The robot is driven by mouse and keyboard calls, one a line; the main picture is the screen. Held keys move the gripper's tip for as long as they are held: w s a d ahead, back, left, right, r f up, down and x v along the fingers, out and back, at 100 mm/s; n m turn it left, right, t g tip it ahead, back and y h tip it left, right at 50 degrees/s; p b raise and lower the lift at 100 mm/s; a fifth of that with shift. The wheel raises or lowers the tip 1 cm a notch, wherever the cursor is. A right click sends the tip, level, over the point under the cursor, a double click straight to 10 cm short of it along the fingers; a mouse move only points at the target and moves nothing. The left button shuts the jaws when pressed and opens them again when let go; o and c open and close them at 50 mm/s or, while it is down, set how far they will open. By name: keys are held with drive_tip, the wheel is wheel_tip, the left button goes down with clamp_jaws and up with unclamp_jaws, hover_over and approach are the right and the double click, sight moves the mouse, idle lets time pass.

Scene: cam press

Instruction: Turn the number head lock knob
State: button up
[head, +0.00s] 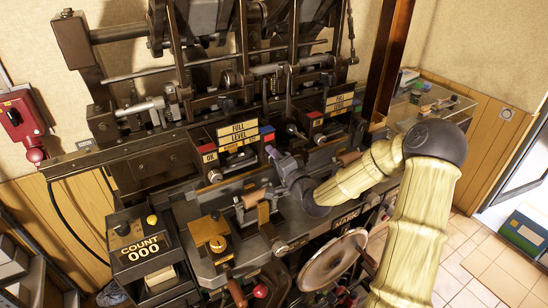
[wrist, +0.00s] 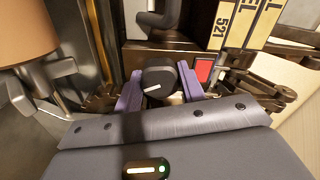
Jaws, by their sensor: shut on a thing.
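In the wrist view, a black round knob (wrist: 160,77) with a white pointer line sits between the two purple fingers of my gripper (wrist: 160,92). The fingers are shut on its sides. The pointer line runs roughly sideways, slightly tilted. In the head view, my gripper (head: 271,153) reaches in from the right to the press front, just right of the panel marked FULL LEVEL (head: 238,132). The knob cannot be made out there. I cannot read a label naming this knob.
A red square button (wrist: 204,70) is close right of the knob, with yellow label plates (wrist: 228,25) above. A copper-coloured cylinder (wrist: 25,35) stands at left. In the head view, a COUNT 000 box (head: 143,248) and a brass block with a black knob (head: 211,238) are at lower left.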

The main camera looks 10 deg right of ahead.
drive_tip(key=m, duration=0.4)
drive_tip(key=shift+d+m+p, duration=0.1)
drive_tip(key=shift+m+p, duration=0.2)
drive_tip(key=shift+p, duration=0.1)
drive_tip(key=shift+f+m, duration=0.15)
drive_tip(key=shift+m, duration=1.25)
drive_tip(key=shift+f, duration=0.1)
drive_tip(key=o, duration=1)
drive_tip(key=shift+s, duration=0.1)
drive_tip(key=shift+c, duration=0.2)
drive_tip(key=shift+s, duration=0.1)
